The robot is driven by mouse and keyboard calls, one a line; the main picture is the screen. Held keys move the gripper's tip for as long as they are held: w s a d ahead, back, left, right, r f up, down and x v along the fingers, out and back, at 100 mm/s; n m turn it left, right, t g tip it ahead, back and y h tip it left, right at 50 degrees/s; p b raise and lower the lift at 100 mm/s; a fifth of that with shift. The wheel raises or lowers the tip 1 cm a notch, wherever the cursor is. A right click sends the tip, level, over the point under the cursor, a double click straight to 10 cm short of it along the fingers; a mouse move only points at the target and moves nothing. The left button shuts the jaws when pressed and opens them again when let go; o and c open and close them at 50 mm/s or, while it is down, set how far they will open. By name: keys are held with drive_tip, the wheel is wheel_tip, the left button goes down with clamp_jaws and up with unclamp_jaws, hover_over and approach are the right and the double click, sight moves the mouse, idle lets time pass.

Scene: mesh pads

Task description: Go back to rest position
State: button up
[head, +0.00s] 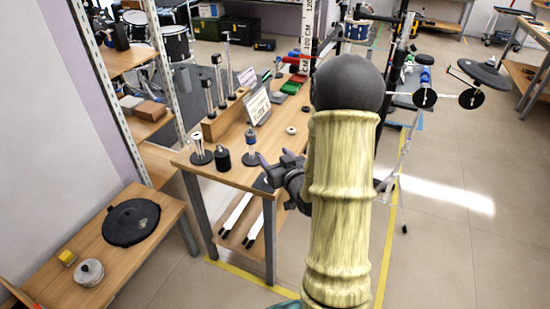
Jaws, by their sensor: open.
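My gripper (268,168) is dark grey and is at the front right end of the wooden table (232,178). Its fingers point left and look open, with nothing seen between them. My arm, in a pale yellow sleeve with a dark rounded joint, fills the middle of the head view and hides part of what is behind it. A small grey-blue cylinder on a dark round base (250,145) stands on the table, left of and close to the gripper. I cannot tell whether they touch.
A black cylinder (222,159) and a clear rod on a base (199,149) stand near the table's front left. A wooden rack (222,122) and a printed sign (257,106) are behind. A low bench (115,262) holds a black disc (131,222).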

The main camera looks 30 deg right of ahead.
drive_tip(key=shift+w+a, duration=0.1)
drive_tip(key=shift+a, duration=0.1)
idle(0.3)
drive_tip(key=s+a+f+g, duration=0.2)
drive_tip(key=s+a+g, duration=1.2)
drive_tip(key=s, duration=0.4)
wheel_tip(320, 180, up, 13)
drive_tip(key=a+p, duration=0.1)
drive_tip(key=p, duration=1.2)
drive_tip(key=shift+a+r+y, duration=0.15)
drive_tip(key=shift+r+y, duration=0.05)
drive_tip(key=shift+y, duration=0.1)
